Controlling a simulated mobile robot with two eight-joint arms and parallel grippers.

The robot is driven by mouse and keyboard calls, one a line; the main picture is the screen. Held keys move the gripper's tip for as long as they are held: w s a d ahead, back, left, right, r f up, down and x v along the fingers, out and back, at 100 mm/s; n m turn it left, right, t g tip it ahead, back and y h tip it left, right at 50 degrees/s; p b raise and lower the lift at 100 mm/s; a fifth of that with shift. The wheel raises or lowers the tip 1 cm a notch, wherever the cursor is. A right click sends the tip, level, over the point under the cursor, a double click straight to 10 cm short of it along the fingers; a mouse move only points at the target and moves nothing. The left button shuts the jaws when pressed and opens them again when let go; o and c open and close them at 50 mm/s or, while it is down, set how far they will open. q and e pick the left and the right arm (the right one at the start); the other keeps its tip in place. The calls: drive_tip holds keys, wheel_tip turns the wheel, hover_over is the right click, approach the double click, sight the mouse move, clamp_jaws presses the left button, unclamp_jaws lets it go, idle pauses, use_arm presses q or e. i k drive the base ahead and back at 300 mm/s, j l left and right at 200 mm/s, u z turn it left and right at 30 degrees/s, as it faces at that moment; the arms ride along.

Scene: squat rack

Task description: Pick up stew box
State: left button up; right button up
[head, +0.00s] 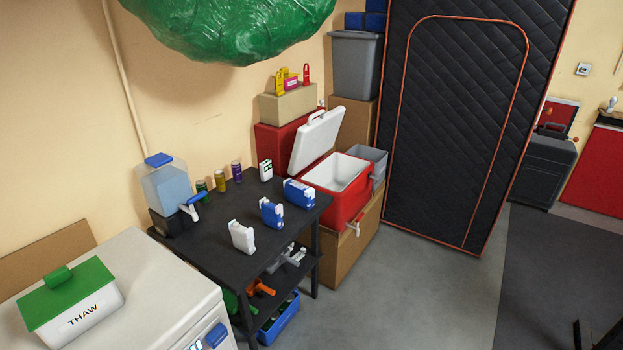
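No box carries a legible stew label, so I cannot tell which one is the stew box. A white box with a green lid marked THAW (82,315) stands on the white appliance at the lower left. On the black table are a small white carton with a green mark (265,170), a white handled pack (241,237), a blue-and-white pack (271,212) and another blue-and-white pack (298,193).
A water dispenser (167,185) and several cans (220,180) stand at the black table's back (215,225). An open red cooler (350,207) sits on cardboard to its right. A black quilted tent (460,120) stands beyond. Grey floor (420,290) is clear in front.

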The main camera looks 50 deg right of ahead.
sight(299, 193)
drive_tip(key=i+l+z, duration=0.2)
drive_tip(key=i+l, duration=0.15)
drive_tip(key=z, duration=1.35)
drive_tip(key=i+l+u, duration=0.25)
drive_tip(key=u, duration=0.25)
drive_tip(key=i+l+u, duration=0.2)
drive_tip(key=l+u, duration=0.25)
drive_tip(key=i+l+u, duration=0.1)
drive_tip(key=l, duration=0.2)
drive_tip(key=i+l+u, duration=0.1)
drive_tip(key=l, duration=0.25)
drive_tip(key=i+l, duration=0.15)
drive_tip(key=l, duration=0.2)
drive_tip(key=i+l, duration=0.15)
drive_tip(key=l, duration=0.25)
drive_tip(key=i+l, duration=0.15)
drive_tip(key=l, duration=0.3)
drive_tip(key=i+l+u, duration=0.1)
drive_tip(key=l, duration=0.3)
